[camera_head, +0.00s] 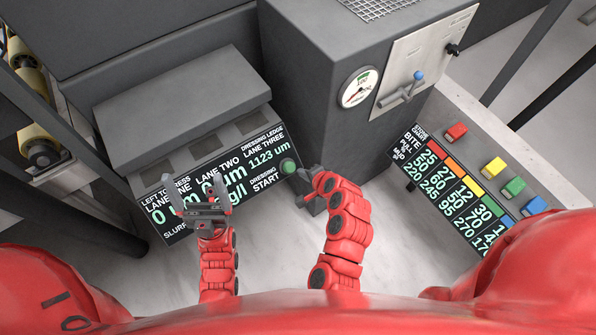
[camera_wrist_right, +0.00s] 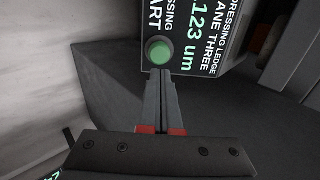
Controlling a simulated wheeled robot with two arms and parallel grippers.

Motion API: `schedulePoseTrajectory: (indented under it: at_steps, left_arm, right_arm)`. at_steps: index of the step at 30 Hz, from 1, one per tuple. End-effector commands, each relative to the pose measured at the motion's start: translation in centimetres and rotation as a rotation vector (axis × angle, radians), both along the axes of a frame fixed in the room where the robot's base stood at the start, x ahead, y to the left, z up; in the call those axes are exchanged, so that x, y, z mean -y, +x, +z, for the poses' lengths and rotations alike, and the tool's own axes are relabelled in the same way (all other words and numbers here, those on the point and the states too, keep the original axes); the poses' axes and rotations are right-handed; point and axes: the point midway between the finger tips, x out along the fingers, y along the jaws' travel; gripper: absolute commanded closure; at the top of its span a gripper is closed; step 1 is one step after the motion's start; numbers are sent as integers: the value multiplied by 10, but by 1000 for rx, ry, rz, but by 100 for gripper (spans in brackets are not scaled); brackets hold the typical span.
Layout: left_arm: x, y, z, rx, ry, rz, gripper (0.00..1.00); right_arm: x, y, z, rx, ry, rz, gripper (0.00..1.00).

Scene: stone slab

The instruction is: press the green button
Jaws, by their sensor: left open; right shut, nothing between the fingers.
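The round green button (camera_head: 288,166) sits at the right end of the black display panel (camera_head: 212,176), beside the words "DRESSING START". It also shows in the right wrist view (camera_wrist_right: 159,52), just beyond my fingertips. My right gripper (camera_head: 304,172) is shut and empty, its tips close to the button's lower right side; in the wrist view the tips (camera_wrist_right: 160,74) are just below it. I cannot tell whether they touch. My left gripper (camera_head: 196,197) is open and empty in front of the panel's left part, covering some of the text.
A grey machine housing with a gauge (camera_head: 360,87) and a blue-knobbed lever (camera_head: 412,85) stands right of the panel. A chart board (camera_head: 455,190) and coloured blocks (camera_head: 493,168) lie further right. Rollers (camera_head: 32,110) stand at the far left.

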Motion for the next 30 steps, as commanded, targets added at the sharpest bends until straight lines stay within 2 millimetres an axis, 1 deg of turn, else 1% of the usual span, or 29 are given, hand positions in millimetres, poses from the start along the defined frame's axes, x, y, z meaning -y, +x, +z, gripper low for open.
schedulePoseTrajectory:
  at_steps: [4,10,16,30]
  left_arm:
    - [0,0,-5,0,0,0,8]
    - [0,0,-7,0,0,0,8]
    - [0,0,-7,0,0,0,8]
    - [0,0,-7,0,0,0,8]
  right_arm:
    - [8,-12,16,5,1,-2,100]
    - [15,-25,31,4,0,1,100]
    - [18,-29,36,2,0,0,100]
    - [17,-29,36,2,0,0,100]
